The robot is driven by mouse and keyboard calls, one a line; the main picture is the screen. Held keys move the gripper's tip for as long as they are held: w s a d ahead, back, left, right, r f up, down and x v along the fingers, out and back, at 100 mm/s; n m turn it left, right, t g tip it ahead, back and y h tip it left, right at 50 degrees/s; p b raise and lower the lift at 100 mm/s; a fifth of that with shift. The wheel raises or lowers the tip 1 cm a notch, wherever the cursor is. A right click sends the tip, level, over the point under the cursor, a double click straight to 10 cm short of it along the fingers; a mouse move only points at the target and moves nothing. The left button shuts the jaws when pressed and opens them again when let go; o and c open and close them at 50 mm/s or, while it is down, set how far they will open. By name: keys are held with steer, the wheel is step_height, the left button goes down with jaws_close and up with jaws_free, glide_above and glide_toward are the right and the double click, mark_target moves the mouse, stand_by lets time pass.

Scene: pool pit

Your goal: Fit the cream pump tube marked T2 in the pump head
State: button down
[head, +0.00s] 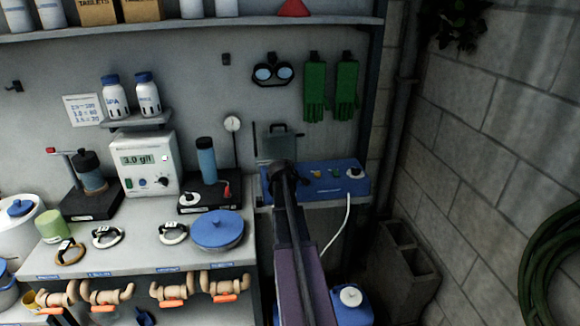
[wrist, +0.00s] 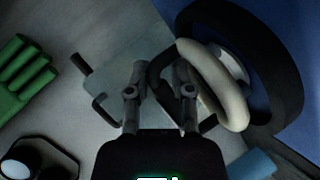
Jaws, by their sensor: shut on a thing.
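My gripper (wrist: 161,80) is shut on the black end piece of a cream looped tube (wrist: 212,88) in the wrist view. The loop sticks out to the right. It overlaps the dark round pump head (wrist: 290,65) on the blue pump body (wrist: 308,150); I cannot tell whether they touch. No T2 mark is readable. In the head view the blue pump (head: 325,180) stands right of the bench, with a clear cover with a handle (head: 277,146) raised behind it. My arm hides the gripper, the tube and the pump head there.
Three more looped tubes lie on the bench: one tan (head: 69,254) and two pale (head: 107,237) (head: 173,234). A blue-lidded pot (head: 217,230) stands near the pump. Goggles (head: 272,72) and green gloves (head: 315,92) hang behind. A white hose (head: 338,232) drops from the pump.

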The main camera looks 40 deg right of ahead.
steer(key=shift+f+b, duration=0.35)
steer(key=shift+f, duration=0.05)
steer(key=shift+c, duration=2.4)
jaws_free()
steer(key=shift+r, duration=0.1)
steer(key=shift+r+p, duration=0.6)
steer(key=shift+p, duration=0.1)
steer(key=p+v, duration=0.4)
steer(key=v, duration=0.8)
steer(key=shift+p, duration=0.4)
steer(key=shift+s+f, duration=0.1)
